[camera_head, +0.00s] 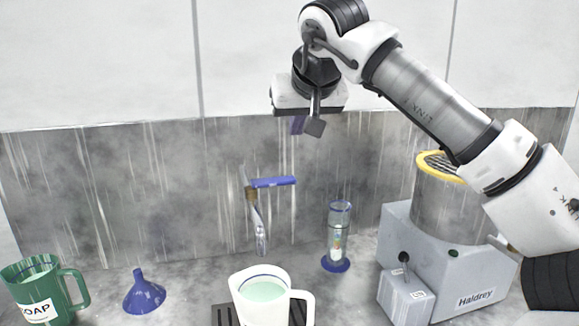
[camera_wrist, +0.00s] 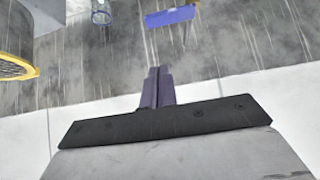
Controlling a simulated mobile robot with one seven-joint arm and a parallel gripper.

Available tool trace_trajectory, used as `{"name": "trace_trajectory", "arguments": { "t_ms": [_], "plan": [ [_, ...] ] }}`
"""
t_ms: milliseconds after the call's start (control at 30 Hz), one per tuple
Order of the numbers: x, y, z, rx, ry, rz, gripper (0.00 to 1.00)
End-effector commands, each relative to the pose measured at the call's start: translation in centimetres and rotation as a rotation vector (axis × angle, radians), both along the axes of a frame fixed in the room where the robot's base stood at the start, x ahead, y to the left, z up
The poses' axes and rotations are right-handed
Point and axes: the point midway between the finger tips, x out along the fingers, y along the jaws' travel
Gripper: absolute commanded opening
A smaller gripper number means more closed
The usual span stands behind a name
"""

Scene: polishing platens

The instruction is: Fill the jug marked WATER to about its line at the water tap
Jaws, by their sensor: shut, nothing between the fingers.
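A white jug (camera_head: 300,305) stands on a dark grate below the tap, its handle to the right. Pale green liquid (camera_head: 264,291) is inside it, near a dark line close to the rim. No WATER mark shows on its visible side. The tap (camera_head: 252,205) comes out of the wall, with a blue lever (camera_head: 273,182) pointing right; the lever also shows in the wrist view (camera_wrist: 172,15). I cannot tell whether water runs from the spout. My gripper (camera_head: 315,126) is shut and empty, above and right of the lever, apart from it; its fingers show in the wrist view (camera_wrist: 157,88).
A green jug marked SOAP (camera_head: 76,288) and a blue funnel (camera_head: 144,294) stand at left. A clear cylinder on a blue foot (camera_head: 338,245) stands right of the tap. A grey Haldrey machine (camera_head: 465,280) with a yellow-rimmed drum fills the right side.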

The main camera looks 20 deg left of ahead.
Motion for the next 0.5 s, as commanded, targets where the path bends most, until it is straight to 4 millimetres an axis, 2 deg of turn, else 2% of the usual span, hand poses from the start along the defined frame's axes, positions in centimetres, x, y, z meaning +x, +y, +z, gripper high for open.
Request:
{"name": "trace_trajectory", "arguments": {
  "t_ms": [233,500],
  "plan": [
    [1.2,0.9,-1.3,0.002,0.003,0.002,0.0],
    [4.5,3.2,-5.3,0.002,0.003,0.004,0.0]
  ]
}}
